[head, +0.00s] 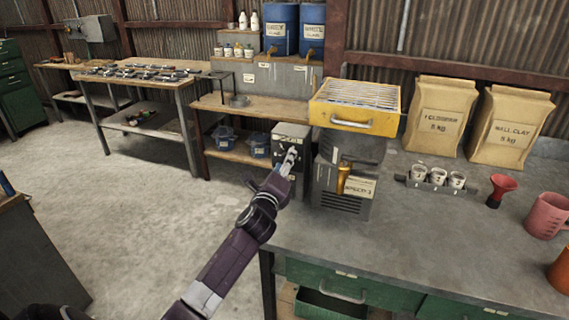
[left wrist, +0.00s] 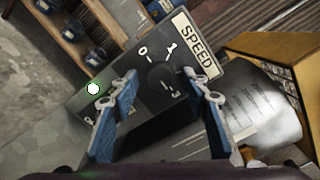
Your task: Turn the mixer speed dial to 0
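The speed dial (left wrist: 163,75) is a dark round knob on a grey control panel (left wrist: 105,80) in the left wrist view, below a pale SPEED label (left wrist: 194,47). A 0 and a 1 are printed above it, with partly hidden marks below; where its pointer stands is too dark to tell. In the head view the control box (head: 290,130) stands left of the mixer (head: 343,170), its dial hidden by my gripper. My left gripper (head: 291,158) is at the box's front. In the left wrist view its open blue-padded fingers (left wrist: 161,84) are on either side of the dial.
A lit green-white button (left wrist: 93,88) is on the panel's left. A yellow tray (head: 355,103) sits above the mixer. Clay bags (head: 440,118), a cup rack (head: 437,180) and a red funnel (head: 501,190) stand on the bench to the right. Open floor lies left.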

